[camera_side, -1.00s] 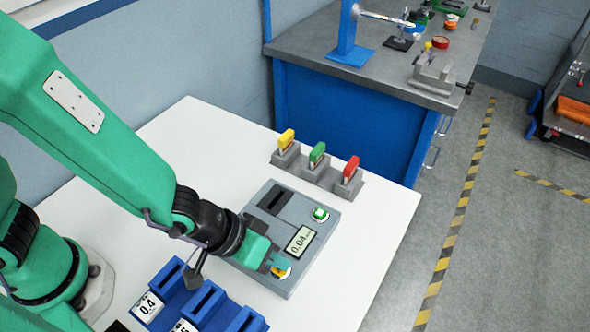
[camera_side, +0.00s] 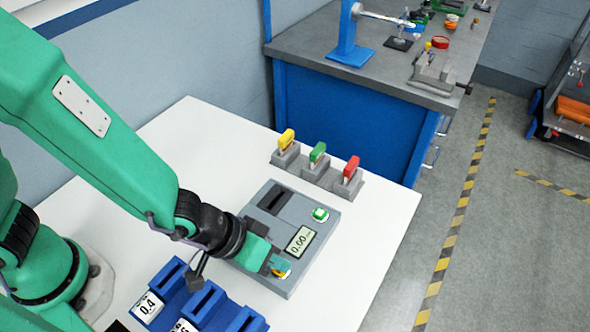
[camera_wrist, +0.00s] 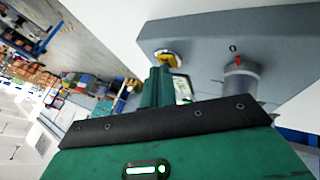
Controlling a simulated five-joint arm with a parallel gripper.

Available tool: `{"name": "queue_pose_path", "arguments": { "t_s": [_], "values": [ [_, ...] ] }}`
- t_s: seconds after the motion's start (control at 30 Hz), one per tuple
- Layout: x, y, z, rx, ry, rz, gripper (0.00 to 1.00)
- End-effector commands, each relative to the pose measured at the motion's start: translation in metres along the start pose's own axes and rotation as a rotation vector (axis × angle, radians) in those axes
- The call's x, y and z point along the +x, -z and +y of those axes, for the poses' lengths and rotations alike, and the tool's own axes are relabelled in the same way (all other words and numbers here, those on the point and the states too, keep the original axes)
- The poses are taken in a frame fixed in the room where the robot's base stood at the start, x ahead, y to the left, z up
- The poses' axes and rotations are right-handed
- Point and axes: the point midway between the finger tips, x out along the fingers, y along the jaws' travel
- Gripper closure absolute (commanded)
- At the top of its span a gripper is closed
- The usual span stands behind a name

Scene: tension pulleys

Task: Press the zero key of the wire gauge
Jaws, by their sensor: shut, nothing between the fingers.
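The wire gauge (camera_side: 268,222) is a grey box on the white table, with a dark slot, a green button (camera_side: 320,214) and a display (camera_side: 300,241) that reads about 0.00. Its yellow key (camera_side: 280,273) sits at the near corner, partly hidden by my fingertips. My gripper (camera_side: 279,264) is shut and empty, with its tips at the yellow key. In the wrist view the yellow key (camera_wrist: 167,58) shows right at the fingertips (camera_wrist: 158,72). I cannot tell for sure whether they still touch it.
Yellow (camera_side: 286,139), green (camera_side: 317,152) and red (camera_side: 351,168) handled pieces stand in grey holders behind the gauge. Blue slotted holders (camera_side: 203,300) with number labels stand in front, close to my gripper. The table (camera_side: 365,240) is clear to the right.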

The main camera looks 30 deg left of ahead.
Motion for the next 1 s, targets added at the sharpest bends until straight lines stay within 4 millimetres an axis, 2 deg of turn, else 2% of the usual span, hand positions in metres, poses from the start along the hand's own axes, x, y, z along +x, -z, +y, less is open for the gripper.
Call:
{"name": "queue_pose_path", "arguments": {
  "t_s": [1.0],
  "values": [
    [-0.013,0.007,0.007,0.000,0.001,-0.001,1.00]
  ]
}}
